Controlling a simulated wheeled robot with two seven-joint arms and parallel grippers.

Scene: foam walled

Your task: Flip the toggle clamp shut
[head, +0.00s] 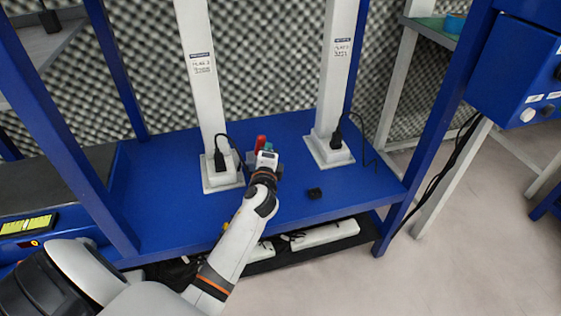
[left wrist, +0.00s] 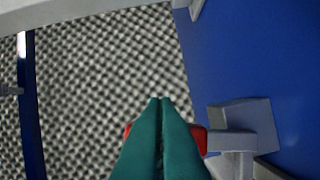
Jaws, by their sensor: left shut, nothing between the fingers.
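The toggle clamp's red handle (head: 260,142) shows just left of my left gripper's tips, over the blue bench. In the left wrist view the red handle (left wrist: 200,139) shows on both sides of the fingers, partly hidden by them. The clamp's grey body (left wrist: 248,122) sits on the blue surface to the right. My left gripper (head: 268,149) is at the clamp and hides much of it in the head view. Its green fingers (left wrist: 160,102) are together and empty, across the handle. I cannot tell whether they touch it. My right gripper is out of view.
White posts (head: 203,80) and (head: 336,75) with plugged-in black cords stand either side of the clamp. Patterned foam wall (head: 265,60) stands behind.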

